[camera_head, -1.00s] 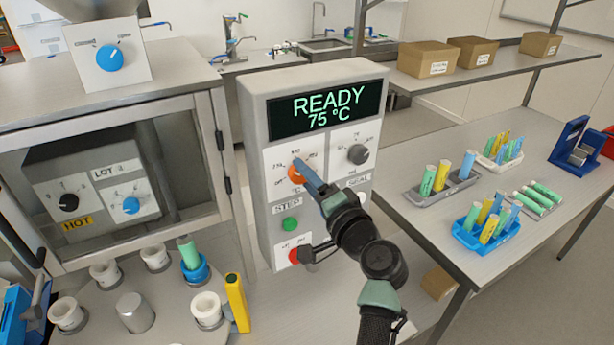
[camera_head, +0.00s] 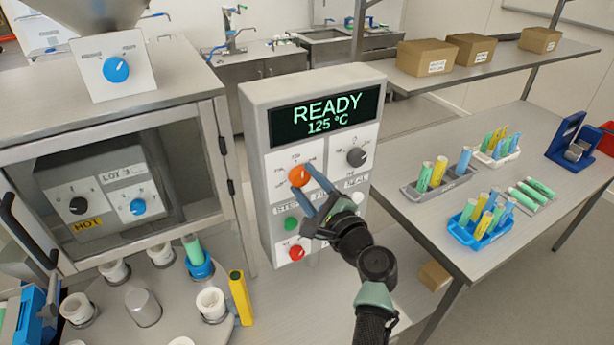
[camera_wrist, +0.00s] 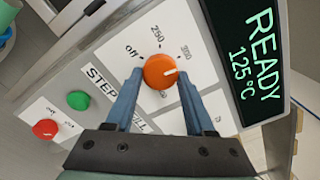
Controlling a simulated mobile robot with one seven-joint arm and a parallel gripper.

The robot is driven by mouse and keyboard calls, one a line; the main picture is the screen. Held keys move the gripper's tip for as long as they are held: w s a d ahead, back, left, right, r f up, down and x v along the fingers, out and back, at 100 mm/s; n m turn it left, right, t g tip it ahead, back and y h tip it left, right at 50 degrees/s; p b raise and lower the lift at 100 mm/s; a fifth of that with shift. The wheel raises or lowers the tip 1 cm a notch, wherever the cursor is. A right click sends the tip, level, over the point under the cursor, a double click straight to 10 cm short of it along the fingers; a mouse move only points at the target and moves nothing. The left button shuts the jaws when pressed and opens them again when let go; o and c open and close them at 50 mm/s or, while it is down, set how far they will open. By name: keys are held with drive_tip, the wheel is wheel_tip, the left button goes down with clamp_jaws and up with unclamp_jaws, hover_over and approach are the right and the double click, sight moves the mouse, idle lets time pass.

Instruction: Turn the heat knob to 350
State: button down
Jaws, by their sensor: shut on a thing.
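The heat knob (camera_head: 299,177) is an orange dial with a white pointer mark, on the white front panel of the grey control box (camera_head: 250,180). In the wrist view the knob (camera_wrist: 160,71) sits between my two blue fingers, and its white mark points right, close to the 300 label (camera_wrist: 186,52). Labels for off (camera_wrist: 131,50) and 250 (camera_wrist: 156,33) also show there; another label below the knob is partly hidden. My gripper (camera_head: 303,180) is shut on the knob. The display (camera_head: 325,115) reads READY, 125 °C.
Near the orange knob are a black knob (camera_head: 357,157), a green button (camera_head: 291,223) and a red button (camera_head: 296,252). A glass-fronted cabinet (camera_head: 105,90) stands left. The table at right (camera_head: 430,235) holds racks of tubes.

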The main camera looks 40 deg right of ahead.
drive_tip(key=m+p, duration=0.3)
drive_tip(key=m, duration=0.2)
drive_tip(key=shift+r+m, duration=0.1)
drive_tip(key=shift+m, duration=0.2)
drive_tip(key=m+p, duration=0.1)
drive_tip(key=m, duration=0.1)
drive_tip(key=m+p, duration=0.2)
drive_tip(key=shift+a+f+m, duration=0.15)
drive_tip(key=shift+f+m, duration=0.05)
drive_tip(key=shift+m, duration=0.2)
drive_tip(key=shift+c, duration=1.3)
unclamp_jaws()
